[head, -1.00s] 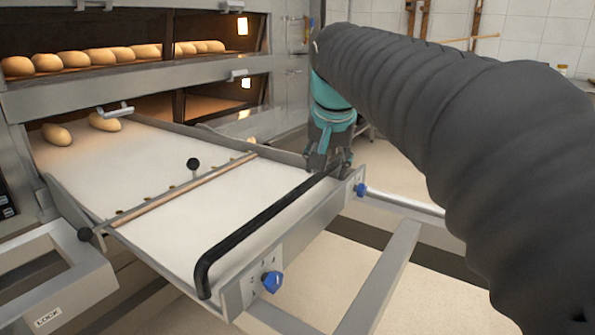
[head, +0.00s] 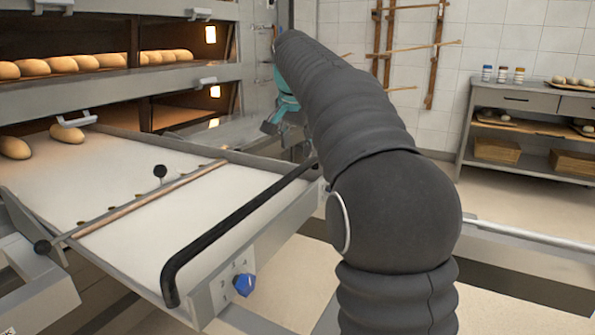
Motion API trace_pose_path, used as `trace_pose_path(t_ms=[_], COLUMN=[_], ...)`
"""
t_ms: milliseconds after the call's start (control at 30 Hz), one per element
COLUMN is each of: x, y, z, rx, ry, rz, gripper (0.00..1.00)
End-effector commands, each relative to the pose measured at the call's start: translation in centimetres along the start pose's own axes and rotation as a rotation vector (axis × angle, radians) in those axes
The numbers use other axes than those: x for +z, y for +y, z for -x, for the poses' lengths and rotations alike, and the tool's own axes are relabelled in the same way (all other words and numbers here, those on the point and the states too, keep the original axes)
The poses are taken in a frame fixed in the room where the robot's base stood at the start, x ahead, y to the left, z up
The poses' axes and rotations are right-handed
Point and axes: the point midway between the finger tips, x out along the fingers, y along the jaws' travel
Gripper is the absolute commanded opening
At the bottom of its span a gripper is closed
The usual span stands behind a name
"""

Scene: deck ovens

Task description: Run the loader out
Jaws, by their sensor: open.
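The loader (head: 135,190) is a pale flat belt in a grey metal frame, sticking out from the oven's lower deck opening. A black bar handle (head: 235,225) runs across its front end. Two loaves (head: 67,133) lie on the belt's oven end. A thin rod with a black knob (head: 160,171) crosses the belt. My gripper (head: 275,128) is open near the loader's far side, beyond the handle's far end. It appears apart from the handle. My dark arm hides part of it.
An upper deck (head: 95,85) holds a row of loaves. A blue knob (head: 245,285) is on the loader's front. A steel rail (head: 525,235) runs along the right. A shelf unit (head: 515,100) stands at the back right. Floor shows between.

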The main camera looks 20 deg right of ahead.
Motion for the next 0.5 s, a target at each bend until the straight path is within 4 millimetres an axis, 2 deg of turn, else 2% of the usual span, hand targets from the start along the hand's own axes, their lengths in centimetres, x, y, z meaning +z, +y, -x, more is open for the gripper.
trace_pose_path(t_ms=[33, 200, 500], x=[0.1, 0.1, 0.0], y=[0.1, 0.1, 0.0], z=[-1.3, -4.4, -8.0], rx=[0.001, 0.002, 0.000], ry=[-0.001, -0.002, 0.000], rz=[0.000, 0.000, 0.000], gripper=[0.49, 0.49, 0.49])
